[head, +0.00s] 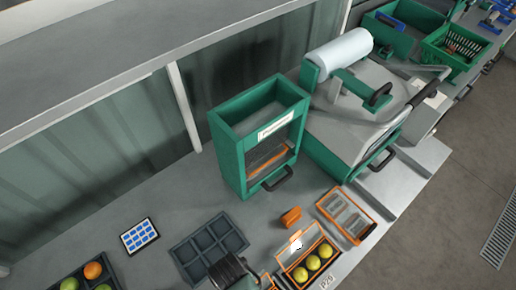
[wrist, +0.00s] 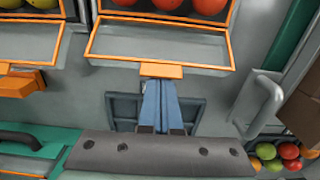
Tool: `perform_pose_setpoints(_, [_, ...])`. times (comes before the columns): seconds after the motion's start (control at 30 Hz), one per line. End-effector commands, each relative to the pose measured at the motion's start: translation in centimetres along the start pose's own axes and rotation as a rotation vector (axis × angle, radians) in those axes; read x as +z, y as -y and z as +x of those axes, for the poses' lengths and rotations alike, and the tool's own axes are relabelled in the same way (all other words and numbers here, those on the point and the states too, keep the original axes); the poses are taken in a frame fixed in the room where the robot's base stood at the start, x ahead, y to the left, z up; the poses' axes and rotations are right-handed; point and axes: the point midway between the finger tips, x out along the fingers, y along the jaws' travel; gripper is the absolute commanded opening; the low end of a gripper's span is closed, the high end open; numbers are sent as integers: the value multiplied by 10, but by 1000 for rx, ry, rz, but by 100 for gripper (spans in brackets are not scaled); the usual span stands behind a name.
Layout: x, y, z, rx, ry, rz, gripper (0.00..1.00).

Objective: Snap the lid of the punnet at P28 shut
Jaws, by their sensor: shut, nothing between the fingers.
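In the wrist view, a punnet of red tomatoes (wrist: 165,8) stands at the top, and its clear, orange-rimmed lid (wrist: 160,48) is swung open towards me. An orange tab (wrist: 160,71) sits on the lid's near edge. I read no P28 label, but the neighbouring punnet of yellow-green tomatoes (head: 312,263) carries one that looks like P29 (head: 327,283). My gripper (wrist: 163,88) is shut and empty, its blue-grey fingers ending at the tab; I cannot tell whether they touch it. In the head view my dark wrist largely hides the red tomatoes' punnet.
An empty dark tray (head: 207,250) lies under my fingers. A small orange block (head: 291,216) stands behind the punnets. A green dispenser (head: 228,158) with a handle rises behind. A tablet (head: 139,236) lies at left.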

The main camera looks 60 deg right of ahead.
Motion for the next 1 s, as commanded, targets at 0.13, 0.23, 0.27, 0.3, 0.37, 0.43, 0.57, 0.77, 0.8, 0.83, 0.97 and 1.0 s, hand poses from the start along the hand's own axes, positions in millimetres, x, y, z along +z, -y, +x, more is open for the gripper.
perform_pose_setpoints(0.13, [8, 0, -4, 0, 2, 0, 0])
perform_pose_setpoints(0.23, [13, 0, -6, 0, 2, -1, 0])
perform_pose_setpoints(0.27, [14, 0, -6, 0, 1, 0, 0])
perform_pose_setpoints(0.3, [16, 0, -7, 0, 2, 0, 0])
perform_pose_setpoints(0.37, [20, 0, -7, 0, 3, 0, 0])
perform_pose_setpoints(0.43, [23, 0, -8, 0, 2, 0, 0])
perform_pose_setpoints(0.57, [24, 0, -7, 0, -1, 0, 0])
perform_pose_setpoints(0.77, [30, 0, -10, 0, 1, 0, 0])
perform_pose_setpoints(0.8, [32, 0, -10, 0, 2, 0, 0])
perform_pose_setpoints(0.83, [33, 0, -11, 0, 2, 0, 0])
perform_pose_setpoints(0.97, [38, 0, -12, 0, 0, -1, 0])
perform_pose_setpoints(1.0, [39, 0, -13, 0, 0, -1, 0])
